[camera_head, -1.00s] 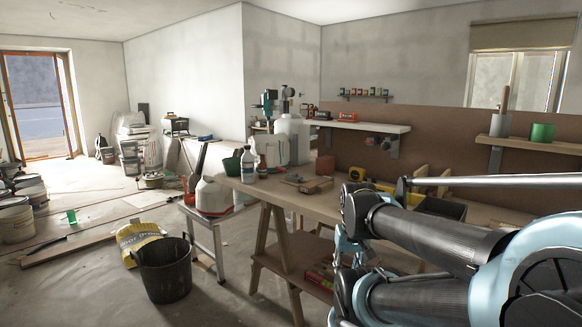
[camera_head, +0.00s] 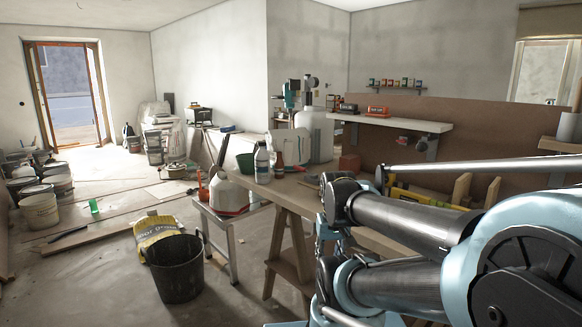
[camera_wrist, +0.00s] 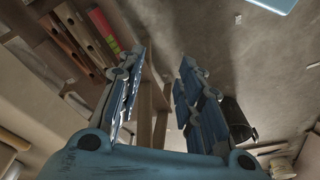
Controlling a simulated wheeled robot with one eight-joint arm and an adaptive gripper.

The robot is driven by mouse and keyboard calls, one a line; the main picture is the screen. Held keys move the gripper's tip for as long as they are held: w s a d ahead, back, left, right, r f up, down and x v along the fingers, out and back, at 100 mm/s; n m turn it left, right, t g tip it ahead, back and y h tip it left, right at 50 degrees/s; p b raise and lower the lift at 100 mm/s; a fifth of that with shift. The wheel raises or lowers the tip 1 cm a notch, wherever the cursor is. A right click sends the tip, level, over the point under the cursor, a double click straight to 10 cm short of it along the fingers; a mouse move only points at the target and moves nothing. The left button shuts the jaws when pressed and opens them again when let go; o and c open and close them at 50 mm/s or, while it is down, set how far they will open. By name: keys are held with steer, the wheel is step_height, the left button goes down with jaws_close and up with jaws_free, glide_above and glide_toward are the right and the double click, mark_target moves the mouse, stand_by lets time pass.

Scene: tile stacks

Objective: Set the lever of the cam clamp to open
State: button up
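I cannot clearly pick out the cam clamp or its lever in either current view. A small dark item (camera_head: 309,180) lies on the workbench (camera_head: 290,190) in the head view, partly hidden by my arm, and I cannot tell what it is. My gripper (camera_wrist: 163,58) shows in the wrist view with its two blue fingers apart and nothing between them. It is away from the bench top, with floor and shelving beyond it. In the head view my arm covers the right part of the bench, and the gripper itself is hidden.
A black bucket (camera_head: 176,270) and a yellow bag (camera_head: 158,232) stand on the floor left of the bench. A white canister (camera_head: 228,194) sits on a low step. Bottles (camera_head: 262,162) stand on the bench's left end. A wall shelf (camera_head: 395,123) hangs behind.

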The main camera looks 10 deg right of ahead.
steer(key=shift+o, duration=0.6)
steer(key=shift+w, duration=0.1)
step_height(320, 180, up, 28)
steer(key=n+h, duration=0.2)
steer(key=n, duration=0.6)
glide_above(304, 171)
steer(key=w+a, duration=0.2)
steer(key=a, duration=0.2)
steer(key=shift+g, duration=0.4)
steer(key=x, duration=1.6)
steer(key=shift+s+a+f, duration=0.2)
steer(key=shift+a+f, duration=0.1)
steer(key=shift+f, duration=0.2)
jaws_close()
